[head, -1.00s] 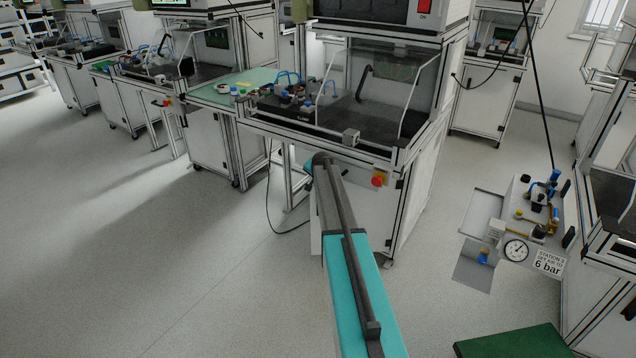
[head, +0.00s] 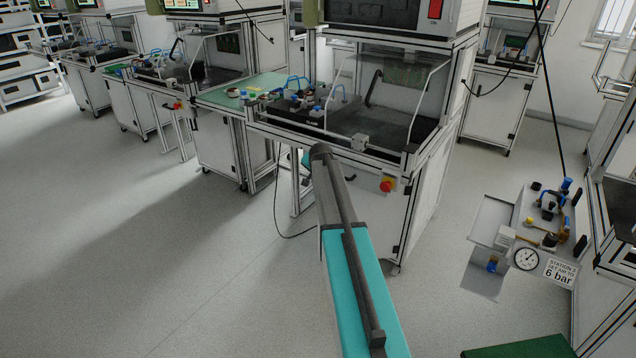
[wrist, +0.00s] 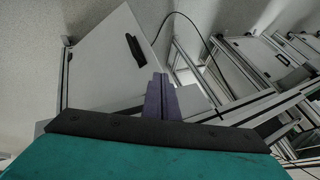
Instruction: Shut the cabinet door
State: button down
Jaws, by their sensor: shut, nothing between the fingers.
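The cabinet door (head: 368,215) is a plain white panel under the middle workstation in the head view, partly hidden behind my arm. It also shows in the wrist view (wrist: 100,65) as a large white panel with a black handle (wrist: 135,50) near its right edge. I cannot tell how far it stands open. My gripper (wrist: 158,80) is shut and empty, its purple-grey fingers pointing towards the panel's lower right part. I cannot tell whether they touch it. The head view hides the fingers behind my arm.
A black cable (head: 275,205) hangs to the left, near frame posts. An air unit with a gauge (head: 527,259) stands at the right, by a green mat (head: 520,345). The floor (head: 150,260) at left is clear.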

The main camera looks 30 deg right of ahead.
jog(key=shift+f, duration=0.1)
jog(key=s+a+f+n+g+y, duration=0.1)
jog(key=s+a+f+n+g, duration=0.2)
jog(key=s+a+f, duration=1)
jog(key=s+a+f+n+g+y, duration=0.2)
jog(key=s+a+f+n, duration=0.2)
jog(key=s+a+f, duration=0.95)
jog(key=s+a+f+n+g, duration=0.2)
jog(key=s+a+f, duration=0.2)
jog(key=s, duration=0.6)
jog(key=s+a+f+n+g, duration=0.2)
jog(key=s+a+f, duration=0.2)
jog(key=s, duration=0.7)
jog(key=s+a+f+n+g, duration=0.3)
jog(key=s+a+f, duration=0.1)
jog(key=s, duration=0.7)
jog(key=shift+s, duration=0.2)
